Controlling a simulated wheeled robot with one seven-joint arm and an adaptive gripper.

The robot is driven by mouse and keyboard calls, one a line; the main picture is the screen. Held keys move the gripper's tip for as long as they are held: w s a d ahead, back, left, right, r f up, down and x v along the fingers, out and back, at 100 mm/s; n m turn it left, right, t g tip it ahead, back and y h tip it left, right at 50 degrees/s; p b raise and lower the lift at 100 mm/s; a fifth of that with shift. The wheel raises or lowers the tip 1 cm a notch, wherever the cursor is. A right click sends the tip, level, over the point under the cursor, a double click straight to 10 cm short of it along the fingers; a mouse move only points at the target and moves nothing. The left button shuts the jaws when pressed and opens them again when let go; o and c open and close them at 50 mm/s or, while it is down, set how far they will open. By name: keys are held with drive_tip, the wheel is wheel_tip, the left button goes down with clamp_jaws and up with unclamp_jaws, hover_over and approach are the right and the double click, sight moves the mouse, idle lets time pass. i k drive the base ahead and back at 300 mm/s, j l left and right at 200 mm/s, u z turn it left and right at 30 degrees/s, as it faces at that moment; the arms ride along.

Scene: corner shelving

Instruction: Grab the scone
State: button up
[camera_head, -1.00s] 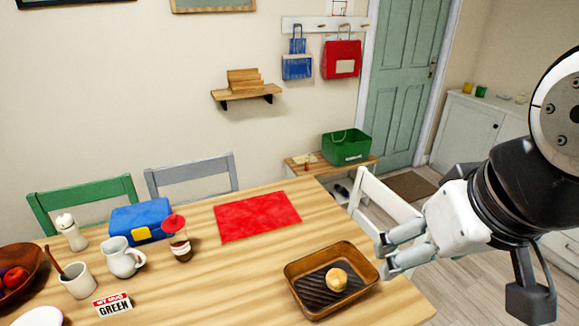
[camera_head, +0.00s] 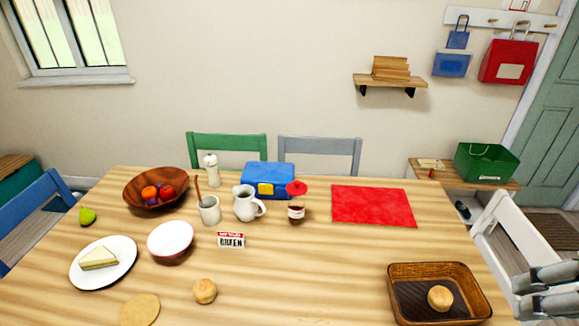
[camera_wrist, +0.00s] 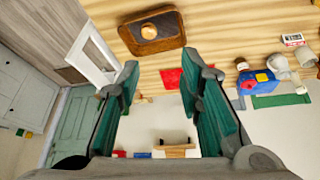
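A round golden bun that looks like a scone (camera_head: 440,297) lies in a brown rectangular tray (camera_head: 404,272) at the table's front right. It also shows in the tray in the wrist view (camera_wrist: 149,31). A second, similar round bun (camera_head: 205,291) lies on the bare table near the front, left of the middle. I cannot tell for certain which is the scone. My gripper (camera_head: 545,291) shows at the right edge, right of the tray. In the wrist view my gripper (camera_wrist: 160,68) has its fingers wide apart with nothing between them.
A plate (camera_head: 127,272) with a sandwich wedge, a white bowl (camera_head: 171,240), a flat round biscuit (camera_head: 140,309) and a name sign (camera_head: 231,241) surround the loose bun. A red mat (camera_head: 373,206) lies behind the tray. A white chair (camera_head: 510,240) stands at the table's right side.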

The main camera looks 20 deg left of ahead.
sight(204, 291)
drive_tip(key=u, duration=1.4)
drive_tip(key=i+l+u, duration=0.25)
drive_tip(key=k+l, duration=0.05)
